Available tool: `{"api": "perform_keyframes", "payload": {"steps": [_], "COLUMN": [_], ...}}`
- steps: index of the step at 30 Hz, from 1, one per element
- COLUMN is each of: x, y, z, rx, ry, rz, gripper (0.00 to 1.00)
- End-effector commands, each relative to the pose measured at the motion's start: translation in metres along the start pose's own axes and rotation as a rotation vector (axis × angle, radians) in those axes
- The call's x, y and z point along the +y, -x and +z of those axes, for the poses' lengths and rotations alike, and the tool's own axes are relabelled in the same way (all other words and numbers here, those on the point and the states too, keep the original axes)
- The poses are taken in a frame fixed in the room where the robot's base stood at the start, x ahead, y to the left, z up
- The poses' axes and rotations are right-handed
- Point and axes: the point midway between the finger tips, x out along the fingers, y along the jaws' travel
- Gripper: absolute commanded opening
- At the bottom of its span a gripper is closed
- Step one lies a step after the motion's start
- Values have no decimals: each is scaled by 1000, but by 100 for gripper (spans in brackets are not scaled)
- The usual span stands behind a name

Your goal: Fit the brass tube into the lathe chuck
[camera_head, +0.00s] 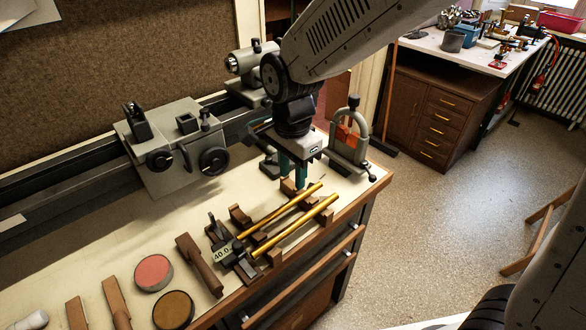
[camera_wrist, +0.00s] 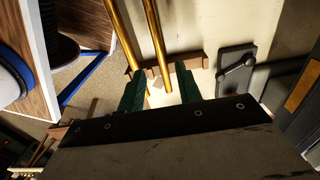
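Two brass tubes lie side by side on wooden rests on the bench in the head view: a rear, thinner one (camera_head: 280,210) and a front, thicker one (camera_head: 296,226). Both also show in the wrist view, one at left (camera_wrist: 121,34) and one at right (camera_wrist: 157,42). My gripper (camera_head: 292,179) points down near the far right ends of the tubes. In the wrist view its green fingers (camera_wrist: 159,72) are apart, with the end of the right-hand tube between or below them; contact cannot be told. I cannot make out the lathe chuck in either view.
The lathe carriage (camera_head: 172,147) and tailstock (camera_head: 247,65) stand along the back. A grey clamp stand (camera_head: 349,150) is close right of my gripper. A gauge marked 40.0 (camera_head: 222,254), wooden-handled tools (camera_head: 199,265) and round tins (camera_head: 153,272) lie to the left.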

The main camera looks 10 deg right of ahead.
Motion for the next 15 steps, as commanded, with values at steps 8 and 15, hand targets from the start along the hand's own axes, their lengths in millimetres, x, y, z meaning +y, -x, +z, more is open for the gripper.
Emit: {"api": "perform_keyframes", "payload": {"steps": [8,15], "x": [0,1], "y": [-25,-53], "z": [0,-1], "rx": [0,0], "ry": [-5,-4], "rz": [3,3], "gripper": [35,35]}}
